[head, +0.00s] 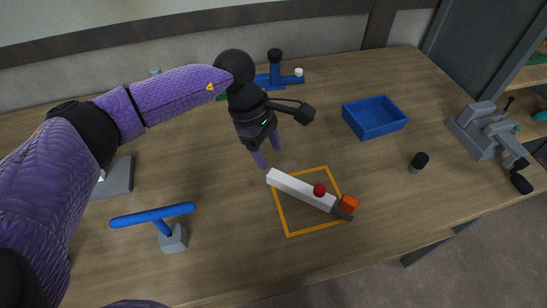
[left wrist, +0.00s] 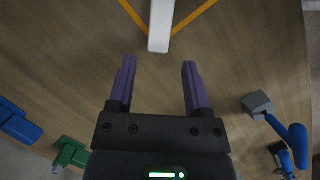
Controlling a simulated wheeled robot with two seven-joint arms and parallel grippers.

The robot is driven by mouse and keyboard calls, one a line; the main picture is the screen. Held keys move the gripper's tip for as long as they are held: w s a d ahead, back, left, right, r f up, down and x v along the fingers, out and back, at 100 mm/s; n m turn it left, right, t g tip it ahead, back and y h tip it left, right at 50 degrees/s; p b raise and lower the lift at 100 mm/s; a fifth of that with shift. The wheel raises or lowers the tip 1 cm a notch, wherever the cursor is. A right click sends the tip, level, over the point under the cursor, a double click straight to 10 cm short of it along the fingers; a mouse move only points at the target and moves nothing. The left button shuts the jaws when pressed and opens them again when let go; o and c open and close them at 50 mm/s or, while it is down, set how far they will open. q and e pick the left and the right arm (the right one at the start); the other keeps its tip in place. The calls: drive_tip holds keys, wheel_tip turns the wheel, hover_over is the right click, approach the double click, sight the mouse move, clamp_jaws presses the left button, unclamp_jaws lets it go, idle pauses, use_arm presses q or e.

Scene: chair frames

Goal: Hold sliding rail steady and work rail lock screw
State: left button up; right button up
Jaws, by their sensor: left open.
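The white sliding rail (head: 293,187) lies at a slant inside an orange outlined square (head: 287,219) on the table. A red knob (head: 319,189) sits on the rail towards its right end. An orange block (head: 348,204) is at that end, over a dark base piece. I cannot tell which of them is the lock screw. My left gripper (head: 267,153) is open and empty, just beyond the rail's left end and apart from it. In the left wrist view the rail's white end (left wrist: 160,32) lies ahead of the open fingers (left wrist: 159,66). My right gripper is not in view.
A blue tray (head: 374,118) and a small black cylinder (head: 418,162) stand right of the square. A grey vise (head: 486,130) is at the right edge. A blue T-shaped tool (head: 160,222) stands front left. Another blue item (head: 277,75) is at the back.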

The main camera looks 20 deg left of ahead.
sight(279, 175)
use_arm(q)
drive_tip(key=shift+d+f, duration=0.1)
drive_tip(key=shift+f, duration=0.25)
drive_tip(key=b+x, duration=0.3)
drive_tip(key=x, duration=0.3)
drive_tip(key=shift+f+b, duration=0.1)
drive_tip(key=shift+b, duration=0.3)
drive_tip(key=shift+d+f, duration=0.1)
drive_tip(key=shift+f, duration=0.25)
drive_tip(key=shift+r, duration=0.15)
drive_tip(key=c, duration=0.7)
drive_tip(key=shift+o, duration=0.9)
drive_tip(key=shift+c, duration=1.2)
clamp_jaws()
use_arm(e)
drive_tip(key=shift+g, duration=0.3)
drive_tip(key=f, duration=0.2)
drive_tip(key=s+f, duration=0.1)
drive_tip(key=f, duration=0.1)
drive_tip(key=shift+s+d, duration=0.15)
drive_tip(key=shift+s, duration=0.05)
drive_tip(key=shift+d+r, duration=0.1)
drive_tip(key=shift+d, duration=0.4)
